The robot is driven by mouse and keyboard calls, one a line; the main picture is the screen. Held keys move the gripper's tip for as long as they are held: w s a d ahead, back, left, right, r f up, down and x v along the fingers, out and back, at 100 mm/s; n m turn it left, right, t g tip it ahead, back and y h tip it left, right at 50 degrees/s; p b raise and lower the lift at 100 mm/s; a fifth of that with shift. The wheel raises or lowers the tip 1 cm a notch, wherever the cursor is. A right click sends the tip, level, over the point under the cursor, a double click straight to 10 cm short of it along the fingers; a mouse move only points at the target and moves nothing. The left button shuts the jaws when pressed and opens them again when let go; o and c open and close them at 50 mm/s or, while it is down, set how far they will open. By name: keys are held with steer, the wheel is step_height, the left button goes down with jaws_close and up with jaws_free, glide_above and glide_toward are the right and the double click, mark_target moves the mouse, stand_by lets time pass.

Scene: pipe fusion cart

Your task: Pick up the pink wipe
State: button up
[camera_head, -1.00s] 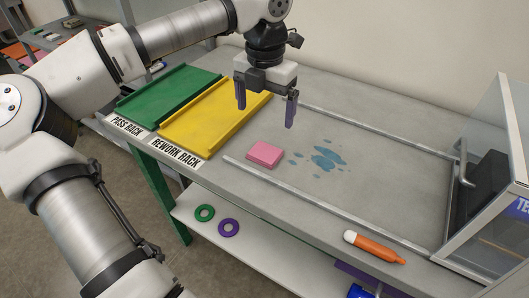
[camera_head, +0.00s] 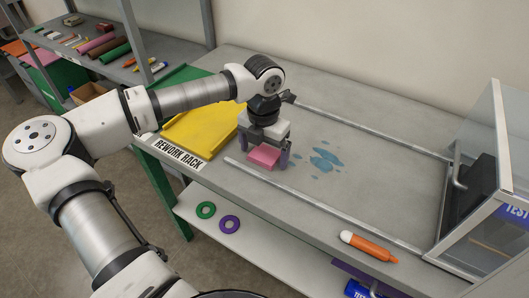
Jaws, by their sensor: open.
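The pink wipe (camera_head: 264,156) is a small folded block lying on the grey cart top, left of a blue stain (camera_head: 325,160). My gripper (camera_head: 265,155) is low over the wipe and points down. Its purple fingers are open, one on the left and one on the right of the wipe. I cannot tell whether the fingers touch it. The gripper body hides the wipe's back part.
A metal rail (camera_head: 300,199) runs in front of the wipe, and another runs behind. The yellow rework rack (camera_head: 199,130) is at the left. An orange marker (camera_head: 369,246) lies at the front right. A clear-sided box (camera_head: 495,190) stands at the right.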

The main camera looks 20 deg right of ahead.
mark_target(264, 155)
steer(key=shift+c, duration=0.4)
steer(key=c, duration=1)
steer(key=shift+o, duration=0.2)
step_height(264, 155, up, 20)
steer(key=b, duration=0.3)
steer(key=shift+o, duration=1.1)
steer(key=shift+c, duration=0.8)
